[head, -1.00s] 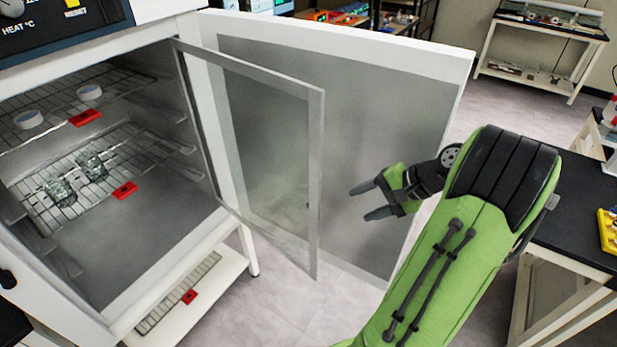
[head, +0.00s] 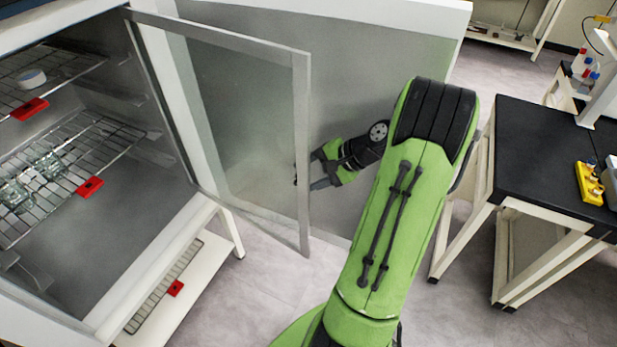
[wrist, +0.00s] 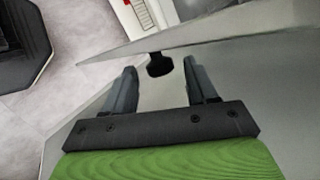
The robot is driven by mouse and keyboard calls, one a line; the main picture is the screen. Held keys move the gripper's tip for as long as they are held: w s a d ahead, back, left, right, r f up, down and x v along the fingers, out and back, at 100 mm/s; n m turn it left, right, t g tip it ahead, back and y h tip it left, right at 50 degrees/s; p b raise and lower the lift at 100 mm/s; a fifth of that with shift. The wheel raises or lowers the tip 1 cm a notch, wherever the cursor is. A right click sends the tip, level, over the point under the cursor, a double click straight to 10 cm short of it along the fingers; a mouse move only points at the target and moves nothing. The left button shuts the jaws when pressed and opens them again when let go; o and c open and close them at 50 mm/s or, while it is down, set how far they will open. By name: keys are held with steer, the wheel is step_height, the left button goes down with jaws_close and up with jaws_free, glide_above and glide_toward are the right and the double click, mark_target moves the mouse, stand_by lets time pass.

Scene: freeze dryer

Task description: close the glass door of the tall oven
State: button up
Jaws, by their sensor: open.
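The oven's framed glass door (head: 235,120) stands open, hinged at the right side of the oven's opening. The solid white outer door (head: 400,60) is open behind it. My gripper (head: 312,178) is between the two doors, at the free edge of the glass door, its fingertips partly hidden behind that edge. In the wrist view my gripper (wrist: 162,85) is open. A small dark knob (wrist: 159,64) on the glass door's edge lies just ahead, roughly between the fingertips. I cannot tell whether the fingers touch it.
Inside the oven, wire racks (head: 85,140) hold glassware and a white dish (head: 31,79), with red tags (head: 89,187) at their fronts. A black-topped table (head: 540,150) stands to the right of my arm. Open floor (head: 270,285) lies below the doors.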

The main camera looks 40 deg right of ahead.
steer(key=shift+w+a+f, duration=0.15)
steer(key=shift+w+f, duration=0.1)
jaws_close()
stand_by(0.3)
